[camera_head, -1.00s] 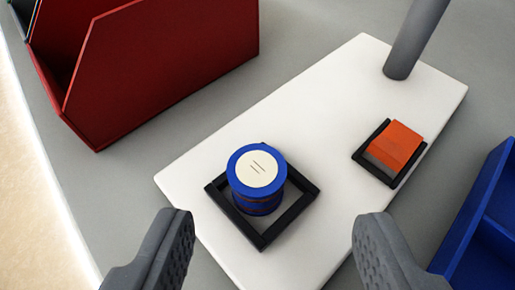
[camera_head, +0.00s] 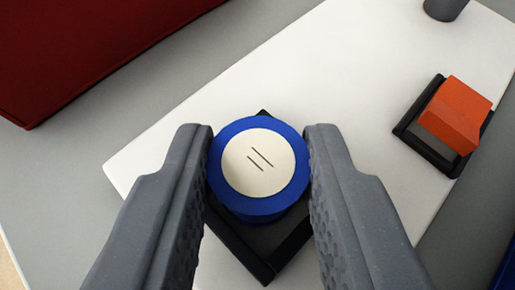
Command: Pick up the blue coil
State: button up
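The blue coil (camera_head: 216,178), with a cream round top bearing two short dark lines, is upright in the middle of the camera view. It is over the square black frame (camera_head: 262,262) on the white board. I cannot tell whether its base still rests there. My gripper (camera_head: 258,150) has one grey finger on each side of the coil, both against its blue rim. It is shut on the coil. The fingers hide the left and right parts of the black frame.
An orange block (camera_head: 455,115) sits in a smaller black frame (camera_head: 421,151) at the right of the white board (camera_head: 330,60). A grey post (camera_head: 444,8) stands at the top right. A dark red bin (camera_head: 85,50) is at the upper left. A blue edge shows at bottom right.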

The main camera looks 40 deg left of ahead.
aim_at(258, 204)
jog(key=shift+c, duration=0.5)
jog(key=shift+r+p, duration=0.95)
jog(key=shift+r, duration=0.9)
jog(key=s+d+p, duration=0.1)
jog(key=s+d, duration=0.5)
jog(key=s, duration=0.1)
jog(key=s+d+r+p, duration=0.1)
jog(key=s+d, duration=0.1)
jog(key=s, duration=0.1)
jog(key=shift+s+d+p, duration=0.2)
jog(key=shift+d+p, duration=0.15)
jog(key=shift+d, duration=0.05)
jog(key=shift+b, duration=0.7)
jog(key=s+b, duration=0.1)
jog(key=b, duration=0.1)
jog(key=d+b, duration=0.1)
jog(key=b, duration=0.2)
jog(key=shift+s+d+r+b, duration=0.1)
jog(key=shift+s+d+b, duration=0.1)
jog(key=shift+s+b, duration=0.15)
jog(key=shift+s, duration=0.15)
jog(key=shift+d, duration=0.1)
